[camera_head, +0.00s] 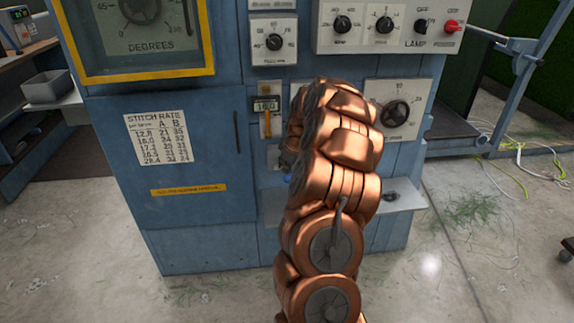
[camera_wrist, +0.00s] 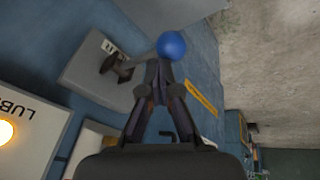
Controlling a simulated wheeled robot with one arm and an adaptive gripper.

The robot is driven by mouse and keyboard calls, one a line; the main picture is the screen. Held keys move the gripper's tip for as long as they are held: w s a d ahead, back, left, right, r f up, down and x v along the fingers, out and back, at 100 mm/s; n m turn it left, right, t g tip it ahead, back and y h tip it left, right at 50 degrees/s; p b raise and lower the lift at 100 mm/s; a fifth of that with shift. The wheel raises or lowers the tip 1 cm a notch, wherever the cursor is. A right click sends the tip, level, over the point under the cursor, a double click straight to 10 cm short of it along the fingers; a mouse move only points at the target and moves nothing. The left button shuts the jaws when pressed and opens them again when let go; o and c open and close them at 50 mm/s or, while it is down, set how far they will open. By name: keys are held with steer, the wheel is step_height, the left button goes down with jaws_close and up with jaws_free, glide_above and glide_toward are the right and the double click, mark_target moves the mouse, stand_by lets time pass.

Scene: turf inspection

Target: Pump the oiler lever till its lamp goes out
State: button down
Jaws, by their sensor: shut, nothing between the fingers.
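The oiler lever's blue ball knob (camera_wrist: 171,45) shows in the wrist view just beyond my fingertips. Its pivot (camera_wrist: 108,64) sits on a grey plate (camera_wrist: 90,78) on the blue panel. My gripper (camera_wrist: 158,66) is shut and empty, its tips close to the knob; I cannot tell whether they touch it. The lamp (camera_wrist: 4,132) glows yellow-white on a pale plate marked "LUB" at the left edge. In the head view, a bit of the blue knob (camera_head: 287,178) shows left of my copper arm, which hides the gripper and most of the lever.
The blue machine cabinet (camera_head: 190,235) carries dials and switches, with a red button (camera_head: 450,26) at upper right. A grey shelf (camera_head: 405,199) juts out low behind my arm. An orange-handled switch (camera_head: 266,118) is left of the arm. Yellow cords (camera_head: 510,150) lie at right.

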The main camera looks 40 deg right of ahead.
steer(key=shift+s+a+f+b, duration=0.2)
steer(key=shift+s+f+b, duration=0.1)
steer(key=shift+f, duration=0.25)
steer(key=shift+s+a+f+b, duration=0.15)
steer(key=shift+f+b, duration=0.15)
steer(key=shift+f, duration=0.25)
stand_by(1.4)
stand_by(0.6)
steer(key=shift+w+d+r+p, duration=0.2)
steer(key=shift+w+d+r, duration=0.2)
steer(key=shift+r, duration=0.75)
steer(key=shift+w+d+r+p, duration=0.25)
steer(key=shift+w+r, duration=0.2)
steer(key=shift+r, duration=0.65)
steer(key=shift+w+d+r+p, duration=0.15)
steer(key=shift+w+d+r, duration=0.25)
steer(key=shift+r, duration=0.75)
steer(key=shift+w+r, duration=0.1)
steer(key=r, duration=0.1)
steer(key=w+r+p, duration=0.1)
steer(key=r, duration=0.1)
steer(key=d+r, duration=0.1)
steer(key=shift+w+d+r, duration=0.1)
steer(key=shift+w+r, duration=0.05)
steer(key=shift+w, duration=0.15)
